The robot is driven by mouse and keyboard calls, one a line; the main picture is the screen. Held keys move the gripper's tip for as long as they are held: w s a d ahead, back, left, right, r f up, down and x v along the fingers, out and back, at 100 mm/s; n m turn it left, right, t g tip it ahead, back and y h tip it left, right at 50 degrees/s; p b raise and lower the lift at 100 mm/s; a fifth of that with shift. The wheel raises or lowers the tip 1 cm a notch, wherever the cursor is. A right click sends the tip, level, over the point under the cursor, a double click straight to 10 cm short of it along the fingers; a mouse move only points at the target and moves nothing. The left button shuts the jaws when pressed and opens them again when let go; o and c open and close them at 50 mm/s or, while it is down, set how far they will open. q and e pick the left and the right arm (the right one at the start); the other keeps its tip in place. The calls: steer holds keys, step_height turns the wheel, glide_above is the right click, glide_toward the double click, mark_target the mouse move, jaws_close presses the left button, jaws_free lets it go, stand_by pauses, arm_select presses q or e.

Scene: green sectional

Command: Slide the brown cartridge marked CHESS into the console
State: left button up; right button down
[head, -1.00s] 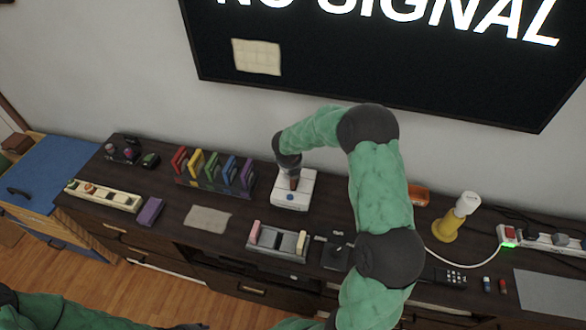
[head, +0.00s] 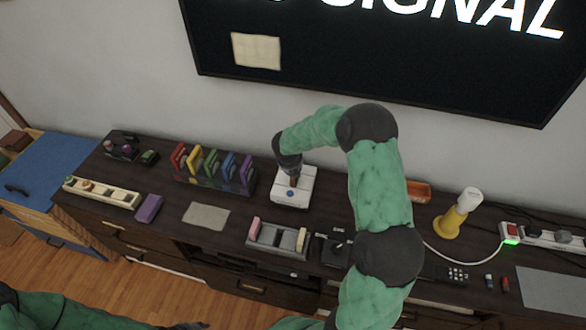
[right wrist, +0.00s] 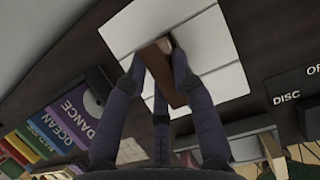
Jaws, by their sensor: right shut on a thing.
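The white console (head: 291,198) stands on the dark cabinet in the head view, and its white top (right wrist: 215,50) fills the upper middle of the right wrist view. My right gripper (right wrist: 157,62) is shut on a brown cartridge (right wrist: 168,80). The cartridge's far end meets the console's top at a dark opening; I cannot tell how deep it sits. The cartridge (head: 294,181) also shows as a small brown patch below my right gripper (head: 290,170). Its CHESS marking is not readable. My left arm lies along the bottom left edge, its gripper barely in view (head: 188,326).
A rack of coloured cartridges (head: 213,178) stands left of the console. A yellow lamp (head: 450,222) and a power strip (head: 545,239) stand right. A beige mat (head: 206,215) lies bare.

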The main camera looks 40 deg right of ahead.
steer(key=shift+f+b, duration=0.7)
steer(key=shift+f, duration=0.3)
steer(key=c, duration=0.9)
jaws_free()
steer(key=shift+c, duration=0.2)
steer(key=v, duration=1.2)
steer(key=shift+f, duration=0.1)
